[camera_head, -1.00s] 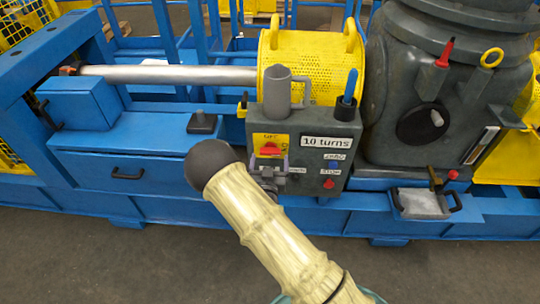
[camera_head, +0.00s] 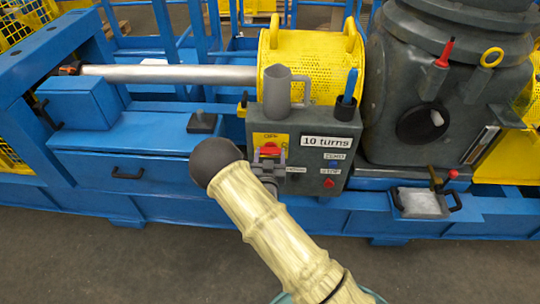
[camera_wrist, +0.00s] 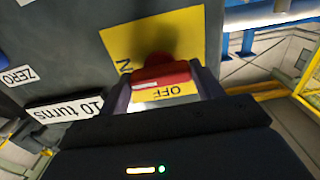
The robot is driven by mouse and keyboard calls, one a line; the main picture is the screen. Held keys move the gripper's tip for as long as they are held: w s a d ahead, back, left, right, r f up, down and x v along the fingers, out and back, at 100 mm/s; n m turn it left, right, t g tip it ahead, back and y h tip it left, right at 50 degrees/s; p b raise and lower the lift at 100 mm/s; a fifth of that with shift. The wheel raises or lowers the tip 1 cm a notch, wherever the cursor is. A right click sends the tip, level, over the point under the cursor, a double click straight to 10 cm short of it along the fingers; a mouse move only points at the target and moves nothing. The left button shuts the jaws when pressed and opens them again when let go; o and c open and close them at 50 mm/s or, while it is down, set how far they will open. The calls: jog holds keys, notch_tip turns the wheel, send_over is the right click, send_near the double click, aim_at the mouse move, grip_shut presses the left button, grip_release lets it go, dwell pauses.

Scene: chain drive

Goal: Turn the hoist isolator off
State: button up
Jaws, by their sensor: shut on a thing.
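The hoist isolator is a red rotary handle (camera_head: 270,149) on a yellow plate (camera_head: 281,138) at the upper left of the grey control box. In the head view, OFF is printed above the handle. In the wrist view, the red handle (camera_wrist: 160,77) lies crosswise between my two fingers, with OFF showing on the near side and part of another word to the left. My gripper (camera_head: 272,168) reaches the handle from below in the head view and is shut on it. My arm's end hides the lower left of the box.
The grey box (camera_head: 347,117) also carries a "10 turns" label (camera_head: 326,142), a blue button (camera_head: 333,165) and a red button (camera_head: 329,183). A grey mug-like holder (camera_head: 277,90) and a blue-handled tool (camera_head: 350,85) stand at its top.

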jog(key=n, duration=0.8)
jog(key=shift+n, duration=0.4)
jog(key=n, duration=0.4)
jog(key=shift+f+n, duration=0.1)
jog(key=shift+n, duration=0.2)
jog(key=shift+n+b, duration=0.3)
jog(key=shift+n, duration=1.9)
jog(key=o, duration=1)
jog(key=shift+s, duration=0.15)
